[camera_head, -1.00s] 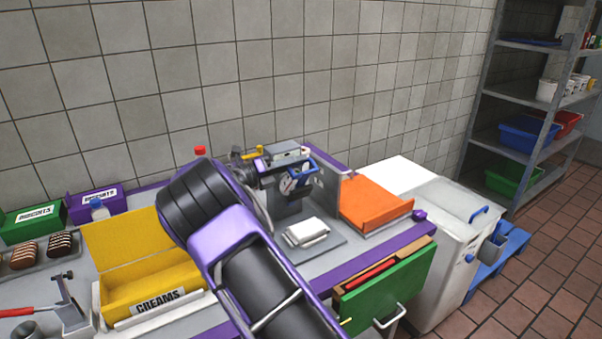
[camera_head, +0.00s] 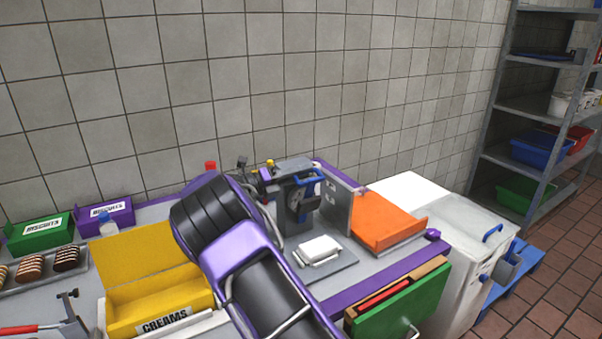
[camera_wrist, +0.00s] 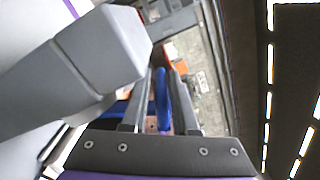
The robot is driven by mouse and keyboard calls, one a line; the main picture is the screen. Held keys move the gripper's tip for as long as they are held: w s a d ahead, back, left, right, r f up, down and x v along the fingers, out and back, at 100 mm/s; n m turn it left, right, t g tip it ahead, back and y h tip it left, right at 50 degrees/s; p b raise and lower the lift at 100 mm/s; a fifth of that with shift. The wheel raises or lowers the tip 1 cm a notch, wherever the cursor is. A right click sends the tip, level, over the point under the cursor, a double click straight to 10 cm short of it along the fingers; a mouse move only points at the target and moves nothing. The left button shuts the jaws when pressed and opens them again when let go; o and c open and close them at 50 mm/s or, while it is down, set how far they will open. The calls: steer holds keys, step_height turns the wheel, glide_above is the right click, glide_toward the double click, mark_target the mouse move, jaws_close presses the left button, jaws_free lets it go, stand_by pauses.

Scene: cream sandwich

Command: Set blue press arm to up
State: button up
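The press (camera_head: 298,190) stands on the purple-edged counter, grey and dark, with a blue handle (camera_head: 312,178) at its upper front. The blue handle also shows in the wrist view (camera_wrist: 161,98), between my gripper's two grey fingers. My gripper (camera_wrist: 164,85) looks open, with narrow gaps beside the handle; I cannot tell if either finger touches it. In the head view my arm reaches to the press's left side, and my fingers cannot be made out. A white block (camera_head: 319,248) lies on a grey plate (camera_head: 340,262) in front of the press.
A yellow creams box (camera_head: 160,285) stands left of my arm. Green (camera_head: 40,234) and purple (camera_head: 110,215) biscuit boxes are further left. A grey upright panel (camera_head: 338,200) and orange tray (camera_head: 388,230) stand right of the press.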

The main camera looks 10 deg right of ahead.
steer(key=shift+o, duration=1.2)
steer(key=v, duration=1.7)
steer(key=shift+a, duration=0.2)
